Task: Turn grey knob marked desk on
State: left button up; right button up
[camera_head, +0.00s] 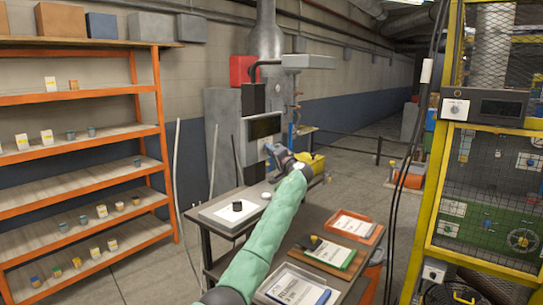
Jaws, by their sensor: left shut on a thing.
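A grey control panel with a dark screen (265,128) stands behind the table. My left gripper (270,150), at the end of the green-sleeved arm, reaches the panel just below and right of the screen. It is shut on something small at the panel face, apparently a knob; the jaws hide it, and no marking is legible. My right gripper is not in view.
The dark table (318,219) below my arm carries a white plate with a black knob (237,206), an orange tray (376,235) and papers. An orange shelf rack (161,125) stands left; a yellow frame (440,150) stands right.

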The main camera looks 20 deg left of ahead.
pick_arm(q)
jog(key=m+h, duration=0.1)
jog(key=m, duration=0.1)
jog(key=m+p, duration=0.1)
jog(key=m, duration=0.2)
jog(key=shift+r+g+h, duration=0.15)
jog(key=shift+g+h, duration=0.25)
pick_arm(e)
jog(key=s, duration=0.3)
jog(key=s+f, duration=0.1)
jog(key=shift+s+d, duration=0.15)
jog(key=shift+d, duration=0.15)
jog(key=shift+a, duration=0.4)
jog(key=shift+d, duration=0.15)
